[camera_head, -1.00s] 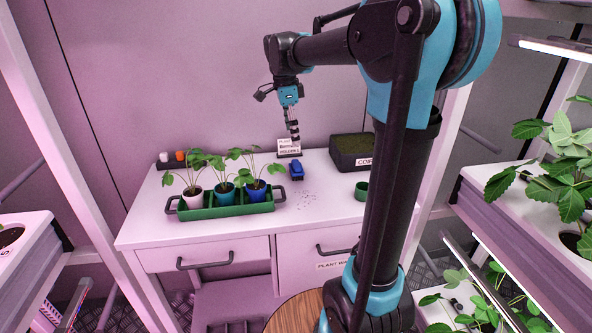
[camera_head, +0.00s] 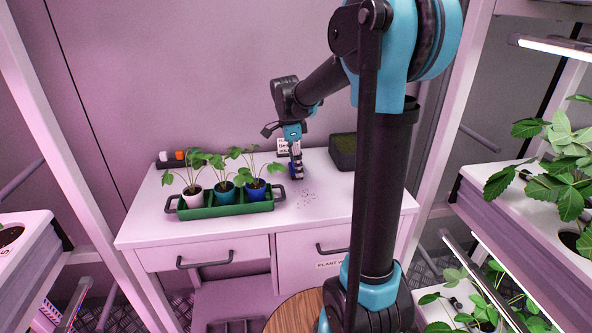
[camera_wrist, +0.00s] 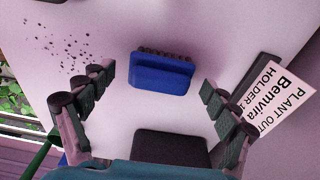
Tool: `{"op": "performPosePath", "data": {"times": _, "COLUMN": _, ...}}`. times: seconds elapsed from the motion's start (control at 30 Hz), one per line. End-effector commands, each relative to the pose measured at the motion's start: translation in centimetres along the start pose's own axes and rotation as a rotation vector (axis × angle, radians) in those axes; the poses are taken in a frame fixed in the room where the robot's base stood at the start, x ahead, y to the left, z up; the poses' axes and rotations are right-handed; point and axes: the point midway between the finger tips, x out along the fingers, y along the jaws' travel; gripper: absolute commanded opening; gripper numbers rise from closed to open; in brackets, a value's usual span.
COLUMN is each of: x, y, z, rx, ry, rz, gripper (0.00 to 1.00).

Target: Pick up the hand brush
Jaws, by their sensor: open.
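The hand brush (camera_wrist: 162,72) is a small blue block with a dark bristle edge, lying on the white bench top. In the wrist view it sits between and beyond my open fingers, and neither finger visibly touches it. My gripper (camera_wrist: 155,98) is open and empty, its two dark jointed fingers spread to either side of the brush. In the head view my gripper (camera_head: 297,173) points down at the brush's place, right of the green planter tray. There the brush (camera_head: 291,171) is mostly hidden behind the fingers.
A green tray (camera_head: 228,208) with three potted seedlings stands close left. A label holder (camera_wrist: 284,92) reading "PLANT OUT" stands beside the brush. A dark coir box (camera_head: 343,152) is behind right. Scattered crumbs (camera_head: 306,197) lie on the bench (camera_head: 340,215) in front, which is otherwise clear.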

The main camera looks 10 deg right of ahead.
Motion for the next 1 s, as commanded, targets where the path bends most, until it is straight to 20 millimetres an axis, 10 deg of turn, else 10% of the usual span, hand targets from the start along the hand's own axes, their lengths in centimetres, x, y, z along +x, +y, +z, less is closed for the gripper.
{"op": "performPosePath", "data": {"times": 0.17, "x": 0.02, "y": 0.00, "z": -0.01, "rx": 0.000, "ry": 0.000, "rz": 0.000, "gripper": 0.88}}
{"op": "performPosePath", "data": {"times": 0.67, "x": 0.00, "y": 0.00, "z": -0.01, "rx": 0.000, "ry": 0.000, "rz": 0.000, "gripper": 0.28}}
{"op": "performPosePath", "data": {"times": 1.0, "x": -0.56, "y": -0.01, "z": -0.08, "rx": 0.000, "ry": 0.000, "rz": 0.000, "gripper": 0.28}}
